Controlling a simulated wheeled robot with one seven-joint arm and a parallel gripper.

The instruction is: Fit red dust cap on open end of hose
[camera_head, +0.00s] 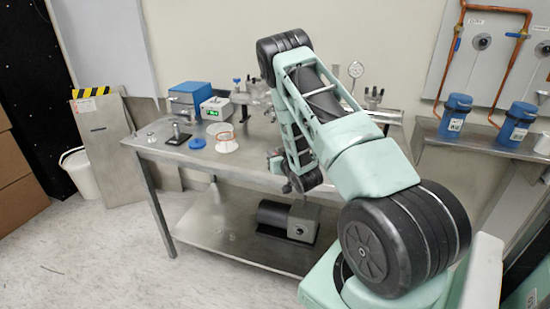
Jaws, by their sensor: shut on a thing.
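My arm reaches over the steel table (250,172), and its end with my gripper (274,163) is low over the table's front part, small and partly hidden by my own arm. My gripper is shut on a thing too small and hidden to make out. I cannot pick out a red dust cap. I cannot pick out the hose or its open end for sure; metal fittings (257,90) along the table's back are partly behind my arm.
A blue box (188,97), a white box with a green display (215,108), a blue disc (197,143) and a white piece with an orange ring (227,145) stand on the table's left half. A motor-like unit (290,219) sits on the lower shelf. Blue canisters (455,114) are at right.

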